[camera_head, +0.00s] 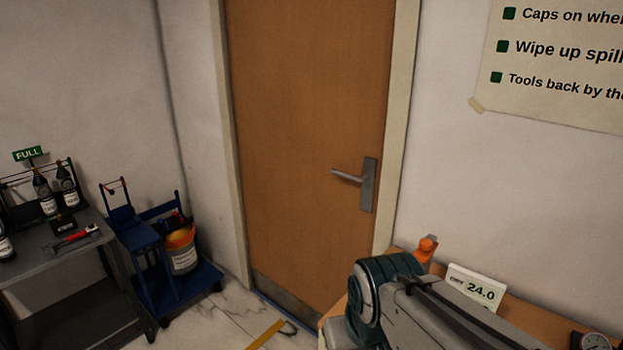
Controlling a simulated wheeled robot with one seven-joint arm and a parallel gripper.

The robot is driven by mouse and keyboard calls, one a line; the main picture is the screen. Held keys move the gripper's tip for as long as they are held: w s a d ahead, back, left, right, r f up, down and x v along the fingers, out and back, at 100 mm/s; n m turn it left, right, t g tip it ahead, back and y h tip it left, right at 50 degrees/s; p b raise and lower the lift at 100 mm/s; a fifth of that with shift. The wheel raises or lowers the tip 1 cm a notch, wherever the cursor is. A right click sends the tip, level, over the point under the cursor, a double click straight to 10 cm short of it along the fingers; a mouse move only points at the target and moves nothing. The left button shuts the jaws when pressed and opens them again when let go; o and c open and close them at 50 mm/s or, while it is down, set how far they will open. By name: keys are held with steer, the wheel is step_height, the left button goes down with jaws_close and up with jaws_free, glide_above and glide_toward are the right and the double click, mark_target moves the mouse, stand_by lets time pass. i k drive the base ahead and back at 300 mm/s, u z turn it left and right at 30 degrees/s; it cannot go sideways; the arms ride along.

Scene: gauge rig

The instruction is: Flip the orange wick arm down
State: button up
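A small orange part (427,247), which looks like the wick arm, stands up at the back left of the wooden bench (517,327) in the head view. Its lower end and whatever it is mounted on are hidden behind my arm. A white card reading 24.0 (476,289) stands just right of it. My grey and green arm covers the bench's front left part. My gripper's fingers do not show.
A round dial (595,342) is cut off at the bottom right. A closed brown door (305,130) is behind. A grey cart with bottles (68,230) and a blue trolley (165,300) stand left. Some marble floor (235,325) is clear.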

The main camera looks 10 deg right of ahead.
mark_target(426, 251)
steer(key=z, duration=2.4)
steer(key=k, duration=0.9)
steer(key=u, duration=1.1)
steer(key=i, duration=1)
steer(key=z, duration=0.05)
